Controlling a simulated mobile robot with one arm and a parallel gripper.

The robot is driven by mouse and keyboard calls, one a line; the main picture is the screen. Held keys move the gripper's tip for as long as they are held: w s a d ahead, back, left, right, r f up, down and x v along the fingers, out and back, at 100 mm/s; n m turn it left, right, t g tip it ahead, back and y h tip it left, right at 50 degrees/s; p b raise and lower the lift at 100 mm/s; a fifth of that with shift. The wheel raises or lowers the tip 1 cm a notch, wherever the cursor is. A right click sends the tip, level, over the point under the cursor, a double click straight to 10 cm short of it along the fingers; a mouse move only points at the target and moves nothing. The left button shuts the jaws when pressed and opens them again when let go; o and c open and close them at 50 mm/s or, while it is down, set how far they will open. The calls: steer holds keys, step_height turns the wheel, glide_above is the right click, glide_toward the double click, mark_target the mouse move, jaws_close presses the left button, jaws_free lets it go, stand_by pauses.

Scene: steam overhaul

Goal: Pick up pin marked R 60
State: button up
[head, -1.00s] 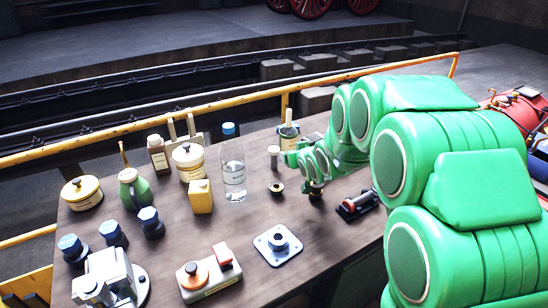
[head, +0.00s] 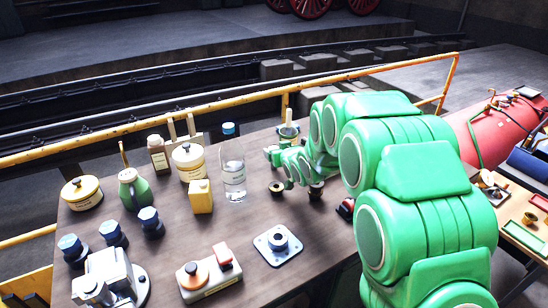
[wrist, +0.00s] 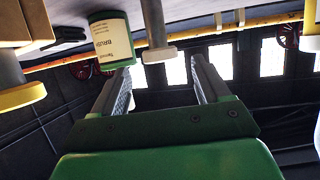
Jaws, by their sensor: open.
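In the wrist view, which shows the bench upside down at the top, my gripper (wrist: 160,67) is open, with one finger on each side. A grey pin with a pale disc head (wrist: 160,54) stands in line with the gap between the fingertips, seemingly not gripped. A thicker grey pin with a yellow head (wrist: 20,97) is at the left edge. No R 60 mark is readable on either. In the head view my gripper (head: 272,156) is low over the far right of the bench, and the pin there is hidden behind it.
A green labelled brush pot (wrist: 110,40) stands close beside the pale-headed pin; it also shows in the head view (head: 288,132). A dark ring (head: 276,188) lies near my gripper. A flanged plate (head: 278,246) lies in front.

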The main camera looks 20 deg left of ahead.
steer(key=shift+f+x, duration=0.25)
steer(key=shift+x, duration=2.05)
steer(key=shift+s, duration=0.1)
steer(key=c, duration=1.3)
steer(key=shift+r, duration=0.1)
jaws_close()
steer(key=shift+r, duration=0.15)
